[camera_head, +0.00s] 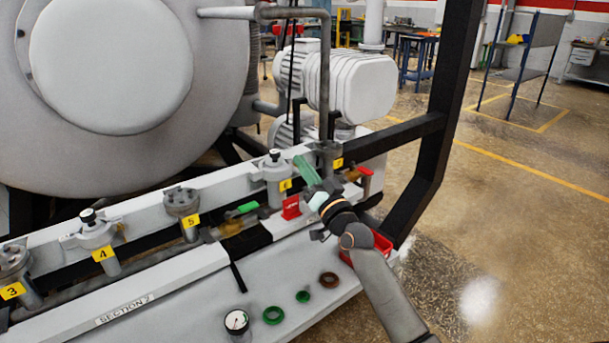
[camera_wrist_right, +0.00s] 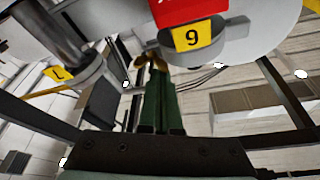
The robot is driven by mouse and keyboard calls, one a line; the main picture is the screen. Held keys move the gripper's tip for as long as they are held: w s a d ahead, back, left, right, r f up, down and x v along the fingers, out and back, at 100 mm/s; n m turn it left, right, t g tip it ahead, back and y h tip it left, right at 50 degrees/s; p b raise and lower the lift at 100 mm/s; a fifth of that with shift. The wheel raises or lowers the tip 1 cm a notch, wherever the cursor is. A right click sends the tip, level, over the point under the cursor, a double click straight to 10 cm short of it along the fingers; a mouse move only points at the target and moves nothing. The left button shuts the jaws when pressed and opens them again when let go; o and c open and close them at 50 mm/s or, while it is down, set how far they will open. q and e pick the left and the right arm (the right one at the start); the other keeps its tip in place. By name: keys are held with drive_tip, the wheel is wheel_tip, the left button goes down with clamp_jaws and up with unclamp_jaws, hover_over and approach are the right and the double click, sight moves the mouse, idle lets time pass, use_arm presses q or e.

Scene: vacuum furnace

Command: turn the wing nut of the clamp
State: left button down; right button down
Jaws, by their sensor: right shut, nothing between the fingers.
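My right gripper (camera_head: 301,163) reaches in from the lower right in the head view. Its green fingers are shut and point up and left, beside the station labelled 6 (camera_head: 285,184). In the right wrist view the shut fingers (camera_wrist_right: 157,72) point at a small brass-coloured winged piece (camera_wrist_right: 139,61), which looks like the wing nut. The fingertips overlap it in the picture; I cannot tell whether they touch. Nothing is held between them. The clamp body around it is mostly hidden. In the head view my gripper and the pipework hide the wing nut. My left gripper is out of view.
A valve with a red handle (camera_head: 364,171) sits right of my gripper, and one with a green handle (camera_head: 245,208) left. A red bin (camera_head: 382,243) is partly behind my arm. A gauge (camera_head: 236,321) and loose rings (camera_head: 273,315) lie in front. A black frame post (camera_head: 452,90) stands right.

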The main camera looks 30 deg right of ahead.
drive_tip(key=shift+a+f+n+y+b, duration=0.15)
drive_tip(key=shift+n+y+b, duration=0.35)
drive_tip(key=shift+n, duration=0.7)
idle(0.3)
